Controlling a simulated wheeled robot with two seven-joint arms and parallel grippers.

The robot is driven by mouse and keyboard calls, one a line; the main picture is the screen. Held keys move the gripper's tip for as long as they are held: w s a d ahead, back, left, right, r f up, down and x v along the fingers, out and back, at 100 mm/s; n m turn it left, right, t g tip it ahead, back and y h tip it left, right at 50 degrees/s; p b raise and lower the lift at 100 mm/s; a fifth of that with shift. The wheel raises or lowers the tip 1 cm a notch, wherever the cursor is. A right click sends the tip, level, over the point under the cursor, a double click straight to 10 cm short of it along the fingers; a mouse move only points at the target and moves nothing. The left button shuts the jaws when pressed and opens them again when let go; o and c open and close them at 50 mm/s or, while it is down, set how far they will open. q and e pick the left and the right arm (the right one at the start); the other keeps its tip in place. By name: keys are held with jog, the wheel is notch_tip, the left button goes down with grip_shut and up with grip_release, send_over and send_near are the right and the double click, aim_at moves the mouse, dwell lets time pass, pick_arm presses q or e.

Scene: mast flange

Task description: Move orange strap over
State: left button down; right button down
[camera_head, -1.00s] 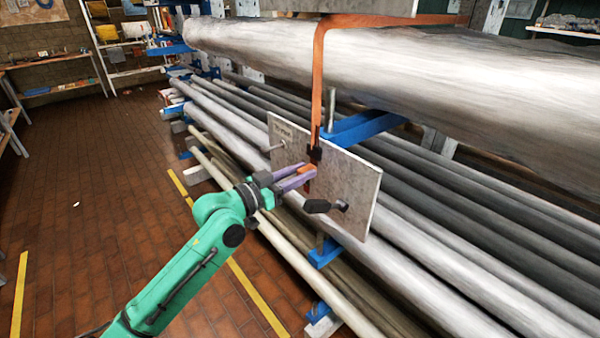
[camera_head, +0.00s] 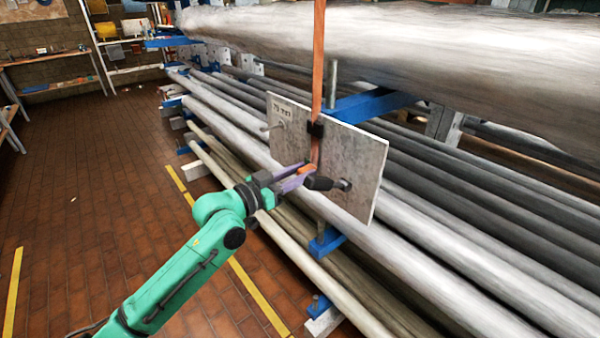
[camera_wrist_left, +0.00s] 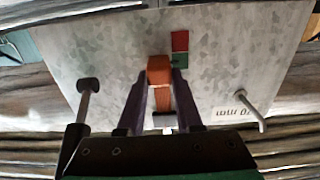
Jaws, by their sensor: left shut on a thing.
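The orange strap (camera_head: 319,60) hangs straight down from the top edge of the head view, in front of a grey plate (camera_head: 352,160). It passes a black buckle (camera_head: 315,130) on the plate's face. My left gripper (camera_head: 304,172), with purple fingers, is shut on an orange piece at the strap's lower end, below the buckle. In the left wrist view the orange piece (camera_wrist_left: 159,70) sits between the fingertips, close to the plate (camera_wrist_left: 215,45). The strap's upper part is out of view. My right gripper is not in view.
A black-handled knob (camera_head: 320,183) sticks out of the plate beside my left fingers. A peg (camera_head: 278,126) stands out at its left. Long grey pipes (camera_head: 450,250) lie behind, and a large pole (camera_head: 420,50) lies above.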

pick_arm(q)
jog(key=c, duration=0.6)
grip_release()
jog(key=shift+r, duration=0.1)
jog(key=shift+o, duration=0.2)
jog(key=shift+s+a, duration=0.2)
jog(key=shift+a, duration=0.05)
jog(key=b+v, duration=0.6)
jog(key=v, duration=0.8)
jog(key=shift+d, duration=0.1)
